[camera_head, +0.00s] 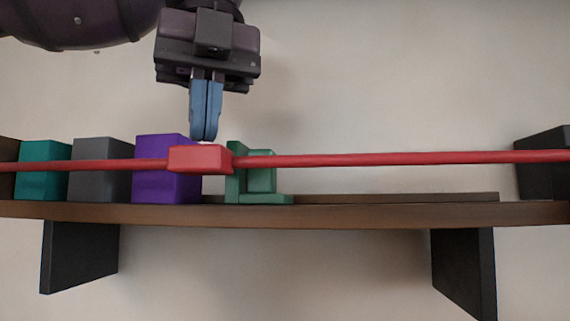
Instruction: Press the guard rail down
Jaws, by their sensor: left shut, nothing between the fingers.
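The guard rail is a long thin red bar (400,158) that runs across the whole width of the head view, in front of the things on a brown shelf (350,214). A thicker red block (197,159) sits on the rail left of the middle. My left gripper (205,138) points down with its blue fingers together and empty. Its fingertips are just above the red block; I cannot tell whether they touch it. The rail passes above the shelf's front edge. My right gripper is not in view.
Behind the rail stand a teal block (43,188), a grey block (99,190), a purple block (155,190) and a green stepped piece (262,186). A dark block (542,180) is at the right end. The shelf between is clear. Dark brackets (80,256) support it.

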